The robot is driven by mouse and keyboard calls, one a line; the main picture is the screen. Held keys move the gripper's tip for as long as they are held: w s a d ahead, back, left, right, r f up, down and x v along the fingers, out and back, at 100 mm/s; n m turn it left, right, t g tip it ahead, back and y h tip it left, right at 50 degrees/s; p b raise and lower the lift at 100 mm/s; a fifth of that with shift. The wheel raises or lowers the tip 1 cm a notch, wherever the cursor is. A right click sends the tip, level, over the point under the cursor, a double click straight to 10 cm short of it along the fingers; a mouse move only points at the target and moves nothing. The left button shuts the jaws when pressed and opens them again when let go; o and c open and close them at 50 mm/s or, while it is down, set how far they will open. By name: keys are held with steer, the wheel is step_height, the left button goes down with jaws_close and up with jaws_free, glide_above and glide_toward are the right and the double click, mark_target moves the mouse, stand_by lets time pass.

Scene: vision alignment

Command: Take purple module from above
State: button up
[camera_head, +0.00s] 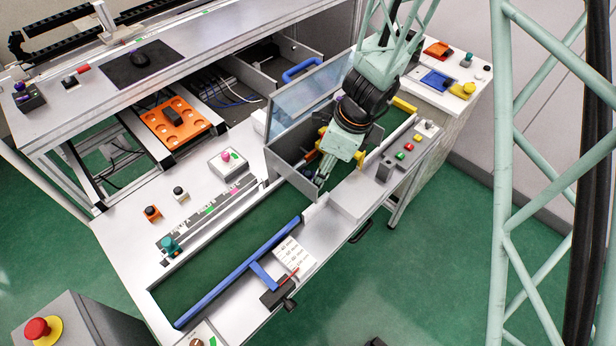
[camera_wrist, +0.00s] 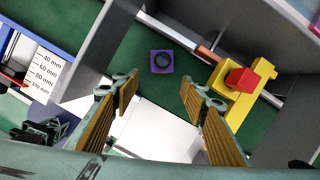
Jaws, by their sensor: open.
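The purple module (camera_wrist: 162,61) is a small purple square with a dark round centre. It shows in the wrist view on a green surface between grey walls, ahead of my fingertips and roughly midway between them. My gripper (camera_wrist: 158,88) is open and empty, its two ribbed orange finger pads apart. In the head view my gripper (camera_head: 320,179) points down at the grey open-topped box (camera_head: 287,170). I cannot make out the purple module in the head view; the box wall and my gripper block the sight.
A yellow part with a red block (camera_wrist: 240,82) lies right of the module, close to my right finger. Grey walls (camera_wrist: 95,50) rise on the left. A blue T-shaped bar (camera_head: 240,272) and a scale card (camera_head: 293,258) lie in front. A clear panel (camera_head: 305,98) stands behind the box.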

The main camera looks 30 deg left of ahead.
mark_target(308, 173)
steer(key=shift+s+a, duration=0.1)
steer(key=shift+a, duration=0.35)
steer(key=a, duration=0.2)
steer(key=shift+s+a, duration=0.3)
steer(key=shift+a, duration=0.05)
steer(key=shift+f, duration=0.65)
steer(key=shift+b+x, duration=0.45)
steer(key=shift+x, duration=0.45)
steer(key=shift+c, duration=0.7)
steer(key=c, duration=0.8)
